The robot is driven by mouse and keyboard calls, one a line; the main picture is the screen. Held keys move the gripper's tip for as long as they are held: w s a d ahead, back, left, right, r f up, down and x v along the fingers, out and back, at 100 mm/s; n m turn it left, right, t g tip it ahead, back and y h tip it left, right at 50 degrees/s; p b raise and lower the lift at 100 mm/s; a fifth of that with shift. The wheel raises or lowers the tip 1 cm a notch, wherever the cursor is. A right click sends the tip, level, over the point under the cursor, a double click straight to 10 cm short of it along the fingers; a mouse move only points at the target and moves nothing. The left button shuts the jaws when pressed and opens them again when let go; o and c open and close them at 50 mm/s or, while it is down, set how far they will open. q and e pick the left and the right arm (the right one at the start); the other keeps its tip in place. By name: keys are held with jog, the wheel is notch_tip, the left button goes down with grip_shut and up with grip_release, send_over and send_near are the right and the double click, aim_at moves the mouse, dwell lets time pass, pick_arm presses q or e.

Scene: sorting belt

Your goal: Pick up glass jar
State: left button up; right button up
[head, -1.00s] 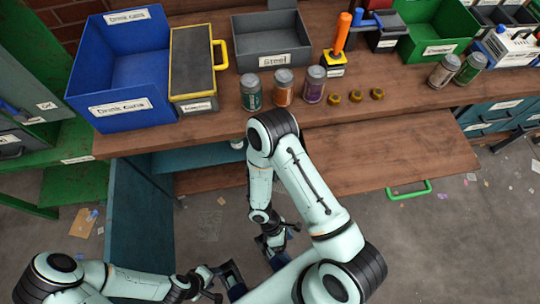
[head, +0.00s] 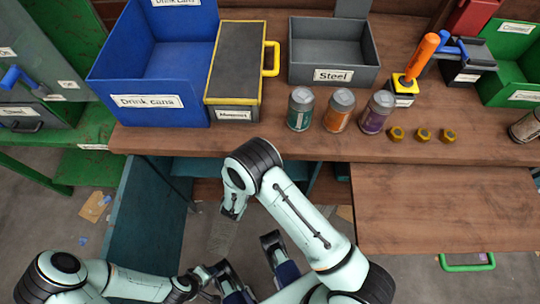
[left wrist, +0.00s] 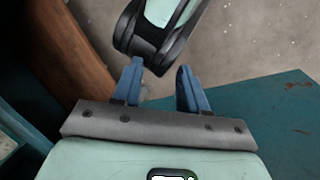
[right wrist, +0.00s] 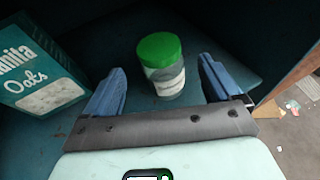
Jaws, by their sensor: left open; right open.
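The glass jar (right wrist: 163,74), clear with a green lid and pale contents, stands upright on a dark teal surface inside a cabinet in the right wrist view. My right gripper (right wrist: 160,88) is open, with its blue fingers to either side of the jar in the picture; contact is not visible. In the head view the right hand is hidden by my arm and the bench, and the jar cannot be seen. My left gripper (left wrist: 155,82) is open and empty, with a pale arm link of mine beyond its fingers; it also shows low in the head view (head: 253,266).
An oats box (right wrist: 38,70) stands left of the jar. A cabinet wall (right wrist: 290,70) is at the right. On the bench (head: 370,146) above are several cans, a blue drink cans bin (head: 146,101) and a grey steel bin (head: 333,75).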

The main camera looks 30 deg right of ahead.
jog(key=x, duration=0.4)
jog(key=b+x, duration=0.1)
jog(key=x, duration=0.1)
jog(key=shift+w+d+r, duration=0.15)
jog(key=shift+d+r, duration=0.1)
jog(key=c, duration=1.1)
